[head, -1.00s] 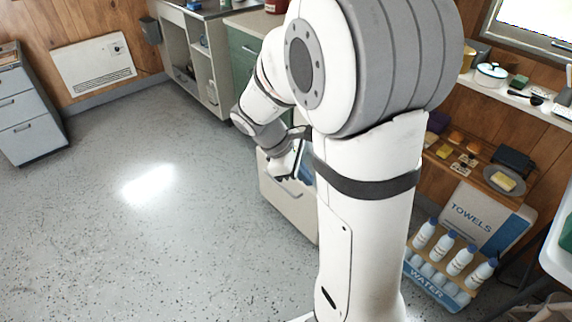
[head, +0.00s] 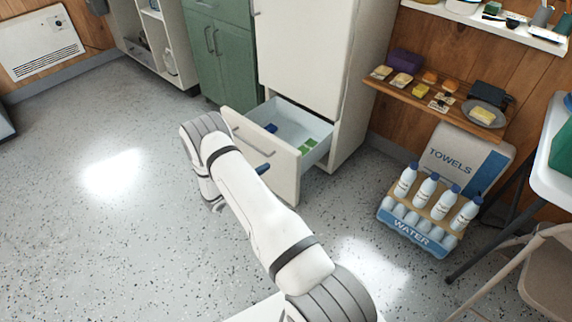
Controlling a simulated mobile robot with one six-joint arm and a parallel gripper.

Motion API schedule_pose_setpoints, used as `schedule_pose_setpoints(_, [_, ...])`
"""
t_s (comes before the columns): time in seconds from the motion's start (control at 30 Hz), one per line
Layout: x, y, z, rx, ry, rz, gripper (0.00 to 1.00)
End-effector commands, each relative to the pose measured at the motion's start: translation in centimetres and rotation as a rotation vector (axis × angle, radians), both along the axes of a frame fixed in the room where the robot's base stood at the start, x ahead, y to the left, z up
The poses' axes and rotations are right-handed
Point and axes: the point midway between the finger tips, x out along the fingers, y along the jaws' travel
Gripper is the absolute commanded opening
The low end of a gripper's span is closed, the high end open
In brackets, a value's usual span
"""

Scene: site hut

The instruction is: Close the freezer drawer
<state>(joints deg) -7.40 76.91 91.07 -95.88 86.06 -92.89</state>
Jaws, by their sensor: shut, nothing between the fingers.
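The freezer drawer (head: 287,167) is pulled open at the bottom of a tall white freezer (head: 310,60). Its cream front panel with a long bar handle faces lower left. Inside its pale bin lie a blue item (head: 270,127) and green items (head: 308,146). My arm reaches across the floor in front of the drawer, and its elbow overlaps the panel's left side. My gripper is hidden behind my arm, so contact with the panel cannot be seen. A small blue piece (head: 262,168) shows against the panel beside my arm; I cannot tell what it is.
Green cabinets (head: 222,50) stand left of the freezer. To the right are a wooden shelf (head: 400,95) with food, a water bottle crate (head: 415,228), a towels box (head: 465,160) and a folding chair (head: 545,255). The speckled floor at left is clear.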

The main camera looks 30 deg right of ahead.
Motion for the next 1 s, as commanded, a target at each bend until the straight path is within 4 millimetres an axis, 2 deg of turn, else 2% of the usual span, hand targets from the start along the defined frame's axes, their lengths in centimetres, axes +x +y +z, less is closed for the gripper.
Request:
schedule_pose_setpoints(0.03, [0.1, 0.2, -2.2, -0.026, 0.044, 0.032, 0.00])
schedule_pose_setpoints(0.1, [0.2, 0.5, -3.8, -0.057, 0.090, 0.067, 0.00])
schedule_pose_setpoints(0.23, [0.3, 0.7, -5.2, -0.086, 0.133, 0.101, 0.00])
schedule_pose_setpoints(0.43, [1.0, -1.2, -5.4, -0.091, 0.139, 0.104, 0.00])
schedule_pose_setpoints(0.8, [3.6, -8.5, -5.5, -0.090, 0.137, 0.103, 0.00])
schedule_pose_setpoints(1.0, [4.6, -11.2, -5.4, -0.091, 0.136, 0.105, 0.00])
